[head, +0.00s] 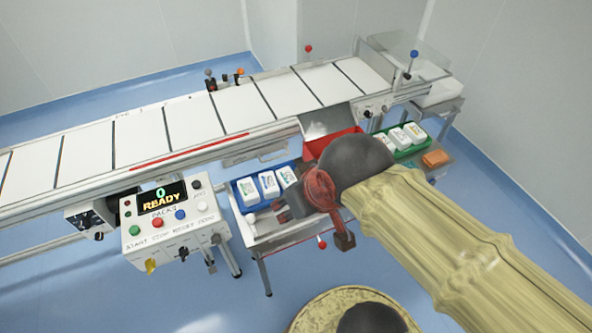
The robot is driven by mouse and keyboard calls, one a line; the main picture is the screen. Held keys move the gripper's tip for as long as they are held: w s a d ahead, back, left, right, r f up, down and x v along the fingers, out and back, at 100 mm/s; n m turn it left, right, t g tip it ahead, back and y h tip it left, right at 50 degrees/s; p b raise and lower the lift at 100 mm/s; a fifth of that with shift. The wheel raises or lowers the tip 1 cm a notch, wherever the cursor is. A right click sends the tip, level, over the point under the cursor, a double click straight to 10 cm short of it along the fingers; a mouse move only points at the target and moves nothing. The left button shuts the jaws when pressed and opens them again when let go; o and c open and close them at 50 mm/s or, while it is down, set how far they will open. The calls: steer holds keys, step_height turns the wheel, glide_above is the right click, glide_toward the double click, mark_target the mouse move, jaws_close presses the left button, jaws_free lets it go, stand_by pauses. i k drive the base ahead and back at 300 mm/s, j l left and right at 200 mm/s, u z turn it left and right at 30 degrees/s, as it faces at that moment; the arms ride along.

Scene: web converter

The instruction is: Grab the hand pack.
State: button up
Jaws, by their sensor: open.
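My gripper (312,222) hangs over the front shelf beside the conveyor, its jaws open with nothing seen between them. White packs with small printed marks lie in a blue tray (237,196), just left of my gripper; one pack (268,184) is in the middle of that tray. More white packs (398,138) stand in a green tray (418,149) to the right, beyond my wrist. The prints are too small to tell which pack is the hand pack. My wrist and gripper hide part of the shelf and the right end of the blue tray.
A control box (175,225) reading "0 READY" stands left of the shelf. The white conveyor (185,120) runs behind. An orange block (436,158) lies at the right.

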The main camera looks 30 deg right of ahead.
mark_target(269, 187)
steer(key=z, duration=0.75)
steer(key=j+z, duration=0.65)
steer(key=z, duration=0.15)
steer(key=j+z, duration=0.4)
steer(key=k+j+z, duration=0.15)
steer(key=z, duration=0.25)
steer(key=k+j+z, duration=0.1)
steer(key=k+j, duration=0.2)
steer(key=j, duration=0.2)
steer(key=k+j+z, duration=0.1)
steer(key=k+j, duration=0.25)
steer(key=j, duration=0.15)
